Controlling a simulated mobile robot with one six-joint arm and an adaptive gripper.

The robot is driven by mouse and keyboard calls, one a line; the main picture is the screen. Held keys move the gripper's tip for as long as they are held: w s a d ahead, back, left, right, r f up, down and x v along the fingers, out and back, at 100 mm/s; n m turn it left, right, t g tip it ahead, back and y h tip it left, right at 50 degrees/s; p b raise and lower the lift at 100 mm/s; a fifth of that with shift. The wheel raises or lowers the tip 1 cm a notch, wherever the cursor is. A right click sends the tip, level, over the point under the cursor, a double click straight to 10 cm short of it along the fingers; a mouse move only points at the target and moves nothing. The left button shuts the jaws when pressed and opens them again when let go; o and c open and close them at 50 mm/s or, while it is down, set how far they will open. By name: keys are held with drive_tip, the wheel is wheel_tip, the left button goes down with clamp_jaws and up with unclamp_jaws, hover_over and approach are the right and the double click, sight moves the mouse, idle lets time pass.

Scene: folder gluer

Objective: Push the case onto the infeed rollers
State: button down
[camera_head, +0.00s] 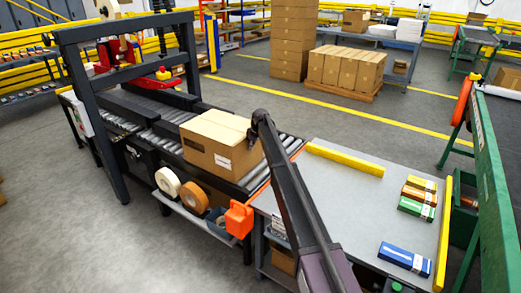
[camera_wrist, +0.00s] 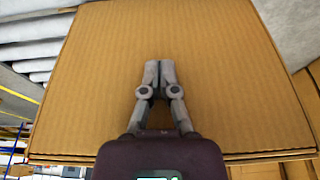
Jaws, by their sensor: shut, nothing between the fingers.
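The case (camera_head: 221,142) is a brown cardboard box with a white label, sitting on the infeed rollers (camera_head: 194,114) of the case-sealing machine. In the wrist view the case (camera_wrist: 225,70) fills most of the picture. My gripper (camera_wrist: 160,66) is shut and empty, with its fingertips in front of the case's brown face. In the head view my arm reaches from the bottom to the right side of the case, and the fingertips are hidden there. I cannot tell whether the fingers touch the case.
A grey table (camera_head: 340,210) right of the rollers holds several small coloured boxes (camera_head: 417,198) and a yellow guard bar (camera_head: 345,159). The machine's dark frame (camera_head: 100,110) stands to the left. Tape rolls (camera_head: 168,181) lie on a shelf below. Open floor lies behind.

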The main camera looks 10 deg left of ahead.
drive_tip(key=shift+w+a, duration=0.15)
drive_tip(key=shift+a, duration=0.6)
drive_tip(key=shift+s+d, duration=0.25)
drive_tip(key=shift+d, duration=0.2)
drive_tip(key=s+d+p+v, duration=0.1)
drive_tip(key=d+p+v, duration=0.1)
drive_tip(key=p+v, duration=0.7)
drive_tip(key=shift+s+d+r+p, duration=0.3)
drive_tip(key=shift+d+r, duration=0.1)
drive_tip(key=shift+r, duration=0.15)
